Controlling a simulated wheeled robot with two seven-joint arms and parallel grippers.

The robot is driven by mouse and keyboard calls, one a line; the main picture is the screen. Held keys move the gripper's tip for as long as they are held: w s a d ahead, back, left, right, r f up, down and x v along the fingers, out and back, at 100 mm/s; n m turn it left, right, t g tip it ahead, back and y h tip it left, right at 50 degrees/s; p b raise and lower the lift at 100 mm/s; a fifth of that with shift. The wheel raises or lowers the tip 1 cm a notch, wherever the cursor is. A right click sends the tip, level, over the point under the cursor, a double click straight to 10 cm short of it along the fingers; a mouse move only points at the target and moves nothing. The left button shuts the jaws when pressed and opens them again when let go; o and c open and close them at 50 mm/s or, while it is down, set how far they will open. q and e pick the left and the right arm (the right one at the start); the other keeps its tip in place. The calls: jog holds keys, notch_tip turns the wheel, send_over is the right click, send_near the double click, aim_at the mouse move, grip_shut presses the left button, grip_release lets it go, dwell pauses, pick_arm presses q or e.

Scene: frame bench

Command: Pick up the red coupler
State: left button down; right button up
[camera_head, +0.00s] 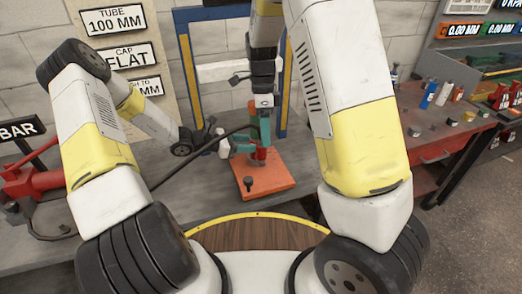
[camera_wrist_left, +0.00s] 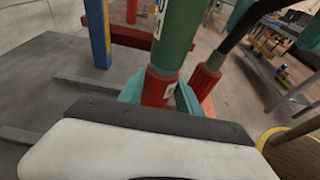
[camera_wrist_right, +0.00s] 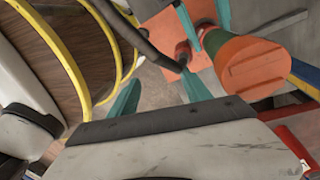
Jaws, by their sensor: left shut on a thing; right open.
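A red coupler (camera_wrist_left: 207,76) sits on the end of a black hose in the left wrist view. My left gripper (camera_wrist_left: 160,92) is shut on the red lower part (camera_wrist_left: 157,88) of a green cylinder (camera_wrist_left: 173,35), beside the hose-end coupler. The cylinder's orange end (camera_wrist_right: 252,66) shows in the right wrist view. My right gripper (camera_wrist_right: 161,76) is open and empty, with its fingers pointing toward the coupler. In the head view, both grippers crowd together and partly hide these parts.
The black hose (camera_head: 190,157) runs from the red pump (camera_head: 35,182) at the left. A black knob (camera_head: 248,184) stands on the plate. A blue and yellow frame (camera_head: 187,68) rises behind. A red bench (camera_head: 437,150) with small parts is at the right.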

aim_at(261, 150)
jog(key=w+r+m, duration=0.1)
jog(key=m, duration=0.3)
jog(key=w+r+m+t, duration=0.1)
jog(key=m, duration=0.3)
jog(key=w+a+r+m+t, duration=0.1)
jog(key=m, duration=0.3)
jog(key=shift+r+y, duration=0.25)
jog(key=shift+y, duration=0.05)
jog(key=shift+d+f+m, duration=0.1)
jog(key=shift+f+m, duration=0.1)
jog(key=shift+m, duration=0.1)
notch_tip(261, 150, down, 11)
jog(key=shift+w+f, duration=0.1)
jog(key=shift+f, duration=0.1)
grip_shut()
